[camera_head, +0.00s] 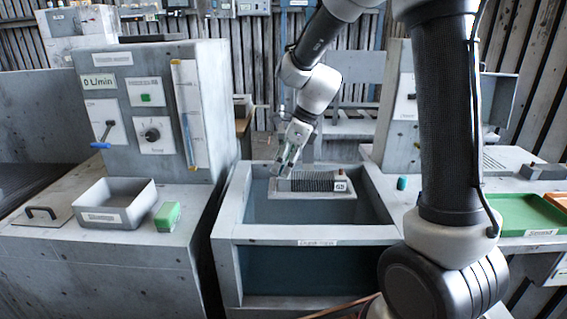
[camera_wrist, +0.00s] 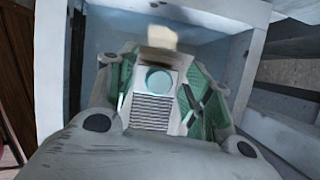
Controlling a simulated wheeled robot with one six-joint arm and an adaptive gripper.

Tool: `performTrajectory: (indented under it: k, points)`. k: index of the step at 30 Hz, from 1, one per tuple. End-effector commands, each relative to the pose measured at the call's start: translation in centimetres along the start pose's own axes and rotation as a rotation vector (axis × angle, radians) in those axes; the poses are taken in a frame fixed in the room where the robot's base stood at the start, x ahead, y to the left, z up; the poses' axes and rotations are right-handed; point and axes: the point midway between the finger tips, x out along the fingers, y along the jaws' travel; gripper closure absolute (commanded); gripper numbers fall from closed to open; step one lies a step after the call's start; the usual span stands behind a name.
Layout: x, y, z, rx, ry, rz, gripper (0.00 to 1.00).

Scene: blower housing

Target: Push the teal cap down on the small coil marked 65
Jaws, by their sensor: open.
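A dark ribbed coil (camera_head: 318,181) lies on a light plate in the open basin, with a white number tag (camera_head: 340,186) at its right end; the number is too small to read surely. My gripper (camera_head: 285,166) is open, tilted downward, above or beside the coil's left end; contact cannot be told. In the wrist view, a teal round piece (camera_wrist: 158,79) shows between the fingers of my gripper (camera_wrist: 160,62), above a pale ribbed face (camera_wrist: 152,109). I cannot tell whether it is seated. A small teal cylinder (camera_head: 402,183) stands on the right bench.
The basin (camera_head: 317,232) has raised walls around the coil. On the left bench are a grey tray (camera_head: 113,202), a green block (camera_head: 167,216) and a control panel (camera_head: 145,115). A green tray (camera_head: 525,213) is at the right. My arm hides part of the right side.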

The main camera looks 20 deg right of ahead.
Motion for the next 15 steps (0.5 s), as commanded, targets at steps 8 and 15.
performTrajectory:
  k: [8,15]
  points:
    - [-1.7,-0.1,0.0,0.001,-0.002,-0.002,0.49]
    - [-7.0,-0.1,0.0,0.000,-0.002,-0.005,0.49]
